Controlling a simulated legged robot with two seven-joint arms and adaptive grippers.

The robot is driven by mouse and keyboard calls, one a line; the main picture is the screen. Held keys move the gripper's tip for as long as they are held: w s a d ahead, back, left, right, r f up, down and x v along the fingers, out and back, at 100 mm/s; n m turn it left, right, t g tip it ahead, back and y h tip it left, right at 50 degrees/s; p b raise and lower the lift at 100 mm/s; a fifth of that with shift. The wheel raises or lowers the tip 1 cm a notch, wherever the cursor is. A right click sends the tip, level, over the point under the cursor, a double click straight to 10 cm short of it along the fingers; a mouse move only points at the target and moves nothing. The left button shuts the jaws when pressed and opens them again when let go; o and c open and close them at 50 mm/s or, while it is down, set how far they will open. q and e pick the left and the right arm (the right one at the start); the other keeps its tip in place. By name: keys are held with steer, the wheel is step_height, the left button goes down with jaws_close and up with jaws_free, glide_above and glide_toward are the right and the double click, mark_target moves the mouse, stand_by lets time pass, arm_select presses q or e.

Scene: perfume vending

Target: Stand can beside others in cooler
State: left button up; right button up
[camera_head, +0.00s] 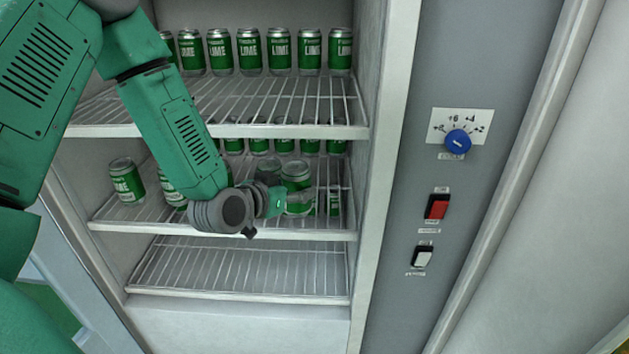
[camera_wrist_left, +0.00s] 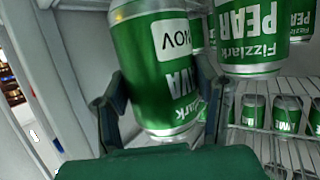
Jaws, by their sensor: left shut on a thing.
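My left gripper (camera_head: 276,200) reaches into the cooler at the middle shelf (camera_head: 112,225). It is shut on a green and silver can (camera_head: 297,174). In the left wrist view the held can (camera_wrist_left: 158,65) sits between the two fingers, its lettering upside down and partly reading "AVA". A "PEAR" can (camera_wrist_left: 250,38) is close beside it there. In the head view a can (camera_head: 126,181) stands at the shelf's left, with another (camera_head: 171,187) partly behind my forearm. I cannot tell whether the held can touches the shelf. My right gripper is not in view.
Lime cans (camera_head: 279,50) stand in a row on the top shelf. More cans (camera_head: 259,146) stand behind on the middle shelf. The bottom rack (camera_head: 236,268) is empty. The cooler's side wall (camera_head: 378,150) is close to the right of the held can.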

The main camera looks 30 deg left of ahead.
arm_select(q)
steer(key=p+x, duration=0.2)
steer(key=x, duration=0.7)
steer(key=shift+w+f, duration=0.2)
steer(key=shift+d, duration=0.1)
steer(key=o, duration=1.2)
steer(key=shift+s, duration=0.1)
steer(key=o, duration=0.4)
